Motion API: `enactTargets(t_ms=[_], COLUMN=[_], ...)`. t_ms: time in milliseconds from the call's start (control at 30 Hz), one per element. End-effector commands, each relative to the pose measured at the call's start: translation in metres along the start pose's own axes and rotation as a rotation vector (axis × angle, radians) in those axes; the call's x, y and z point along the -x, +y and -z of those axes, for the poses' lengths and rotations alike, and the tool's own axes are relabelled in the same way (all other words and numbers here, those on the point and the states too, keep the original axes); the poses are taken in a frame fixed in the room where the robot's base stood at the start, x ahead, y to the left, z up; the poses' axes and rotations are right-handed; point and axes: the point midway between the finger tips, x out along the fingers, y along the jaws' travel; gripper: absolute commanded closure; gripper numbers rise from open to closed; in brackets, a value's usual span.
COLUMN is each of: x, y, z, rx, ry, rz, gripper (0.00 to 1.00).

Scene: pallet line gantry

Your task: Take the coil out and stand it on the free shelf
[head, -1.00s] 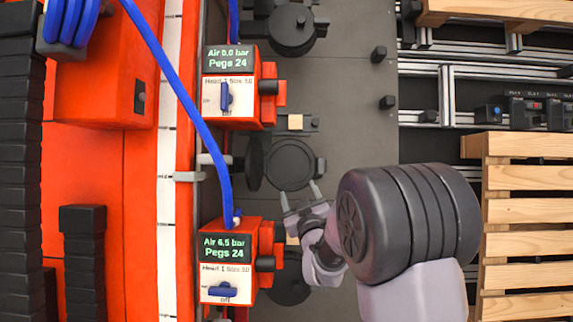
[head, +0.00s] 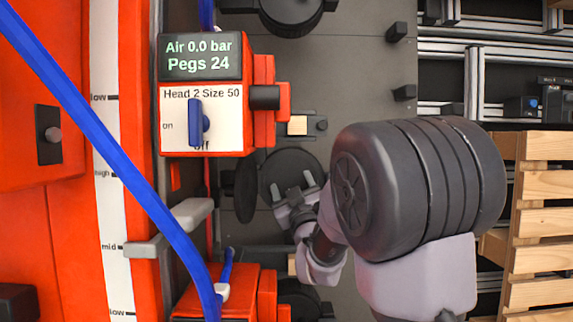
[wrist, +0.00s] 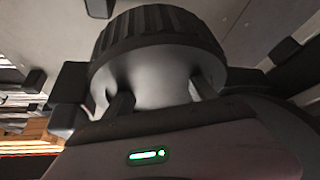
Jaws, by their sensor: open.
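My gripper (head: 297,185) is open. In the head view its two fingers overlap a dark round disc (head: 272,170) on the grey panel, below the upper red peg unit. In the wrist view a dark round part with a ribbed rim and a smooth grey neck (wrist: 160,75) is close ahead. My open fingers (wrist: 163,97) show over the left and right sides of that neck; I cannot tell whether they touch. Whether this ribbed part is the coil is unclear. No free shelf can be made out for certain.
The upper red unit (head: 200,110) reads Air 0.0 bar, Pegs 24, Head 2 Size 50. A blue hose (head: 105,150) crosses the left side. A second red unit (head: 240,292) is below. Wooden pallets (head: 545,225) and metal rails (head: 470,50) are at the right.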

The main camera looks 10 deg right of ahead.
Motion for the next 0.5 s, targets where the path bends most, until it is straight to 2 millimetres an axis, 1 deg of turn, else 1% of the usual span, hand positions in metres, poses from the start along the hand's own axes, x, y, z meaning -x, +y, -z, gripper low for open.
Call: enactTargets(t_ms=[233,267,300,367,500], x=[0.0018,0.0018,0.0018,0.0017,0.0016], y=[-0.0005,-0.0005,-0.0005,-0.0004,-0.0005], z=[-0.0009,-0.0009,-0.0009,-0.001,-0.001], rx=[0.0,0.0,0.0,0.0,0.0], ry=[0.0,0.0,0.0,0.0,0.0], rz=[0.0,0.0,0.0,0.0,0.001], gripper=[0.35,0.37,0.45,0.57,0.84])
